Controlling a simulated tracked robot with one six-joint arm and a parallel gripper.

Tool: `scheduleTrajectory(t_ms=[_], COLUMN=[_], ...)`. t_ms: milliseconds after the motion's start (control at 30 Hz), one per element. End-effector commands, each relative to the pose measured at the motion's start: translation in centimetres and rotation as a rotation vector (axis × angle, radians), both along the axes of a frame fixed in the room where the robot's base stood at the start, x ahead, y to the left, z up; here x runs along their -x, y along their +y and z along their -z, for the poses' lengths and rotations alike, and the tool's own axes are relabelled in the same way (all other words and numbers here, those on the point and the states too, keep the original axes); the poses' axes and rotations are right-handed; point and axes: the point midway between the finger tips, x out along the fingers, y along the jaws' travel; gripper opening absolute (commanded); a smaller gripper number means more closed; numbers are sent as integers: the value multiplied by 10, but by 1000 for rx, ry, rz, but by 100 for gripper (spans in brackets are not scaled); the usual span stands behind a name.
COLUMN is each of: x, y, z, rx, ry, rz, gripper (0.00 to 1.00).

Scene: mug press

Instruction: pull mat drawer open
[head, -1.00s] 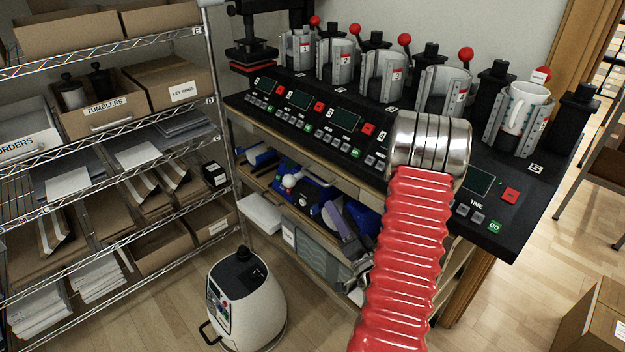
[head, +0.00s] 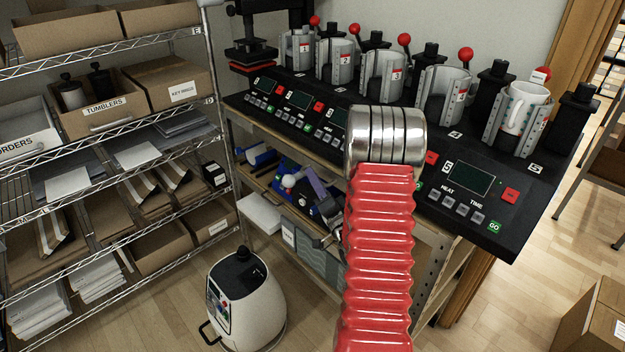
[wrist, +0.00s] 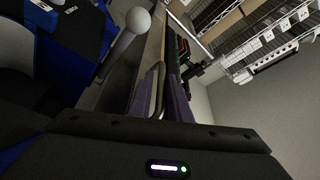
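My gripper (head: 318,188) is partly hidden behind my red arm in the head view. A purple part of it shows in front of the shelf under the press bench. In the wrist view, dark purple parts (wrist: 179,102) stand beside a curved metal bar (wrist: 158,80), which looks like a handle. I cannot tell whether the gripper touches the bar or how far its fingers are apart. I cannot make out a labelled mat drawer in either view, and my arm hides part of the bench's underside.
The black press bench (head: 527,190) carries several mug presses, one with a white mug (head: 527,110). Blue items and a grey crate (head: 305,258) are on the shelf below. A white round robot (head: 246,295) stands on the floor. A wire rack (head: 212,100) is at left.

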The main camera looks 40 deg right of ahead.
Motion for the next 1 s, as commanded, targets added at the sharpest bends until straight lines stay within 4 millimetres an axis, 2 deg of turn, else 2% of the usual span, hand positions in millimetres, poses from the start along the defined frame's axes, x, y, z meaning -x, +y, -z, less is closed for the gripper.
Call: scheduleTrajectory(t_ms=[367, 600, 1000], x=[-5, -5, -5], y=[-2, -1, -2], z=[-1, -1, 0], rx=[0, 0, -2], ry=[-1, 0, 2], rz=[1, 0, 1], gripper=[17, 0, 0])
